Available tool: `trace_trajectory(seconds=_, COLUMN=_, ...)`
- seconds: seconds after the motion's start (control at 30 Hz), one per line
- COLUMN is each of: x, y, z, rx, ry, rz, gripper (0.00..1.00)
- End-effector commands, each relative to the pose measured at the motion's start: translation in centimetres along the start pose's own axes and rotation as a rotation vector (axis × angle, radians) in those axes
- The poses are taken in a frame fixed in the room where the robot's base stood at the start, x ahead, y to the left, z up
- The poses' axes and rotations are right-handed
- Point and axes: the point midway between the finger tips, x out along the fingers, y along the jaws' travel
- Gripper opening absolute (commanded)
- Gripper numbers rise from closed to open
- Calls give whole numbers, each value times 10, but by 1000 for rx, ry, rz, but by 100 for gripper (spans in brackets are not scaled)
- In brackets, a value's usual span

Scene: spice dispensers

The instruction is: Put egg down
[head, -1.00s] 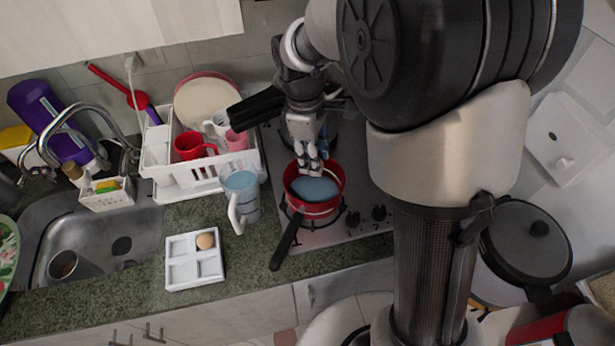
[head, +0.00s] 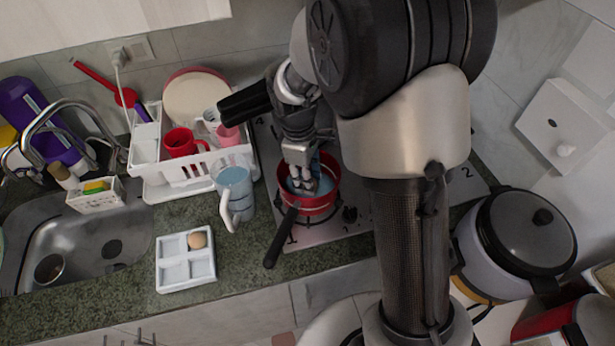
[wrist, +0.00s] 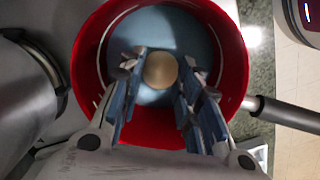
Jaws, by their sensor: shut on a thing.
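My gripper (head: 302,187) points down into a red pot (head: 318,208) on the stove, with its fingertips inside the rim. In the wrist view, my gripper (wrist: 160,75) is shut on a tan egg (wrist: 161,70), one finger on each side. The egg is over the blue water in the pot (wrist: 240,70); I cannot tell whether it touches the water or the bottom. The egg is hidden by the fingers in the head view. The pot's dark handle (head: 280,240) points toward the counter's front.
A white egg tray (head: 172,275) with one other egg (head: 197,240) sits on the counter. A blue jug (head: 234,181) stands left of the pot. A white dish rack (head: 203,180) with cups is behind it. A sink (head: 70,245) is at the left.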

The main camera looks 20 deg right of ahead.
Motion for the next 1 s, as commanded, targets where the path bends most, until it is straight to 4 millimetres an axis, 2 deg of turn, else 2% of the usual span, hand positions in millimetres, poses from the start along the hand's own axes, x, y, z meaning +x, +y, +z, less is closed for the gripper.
trace_trajectory(seconds=0.17, x=3, y=0, z=0, rx=0, ry=-1, rz=-1, gripper=7)
trace_trajectory(seconds=0.2, x=3, y=0, z=0, rx=0, ry=-1, rz=-1, gripper=32)
trace_trajectory(seconds=0.5, x=3, y=0, z=0, rx=0, ry=-1, rz=-1, gripper=52)
trace_trajectory(seconds=0.83, x=0, y=0, z=0, rx=0, ry=0, rz=0, gripper=52)
trace_trajectory(seconds=1.0, x=-23, y=0, z=0, rx=0, ry=1, rz=2, gripper=52)
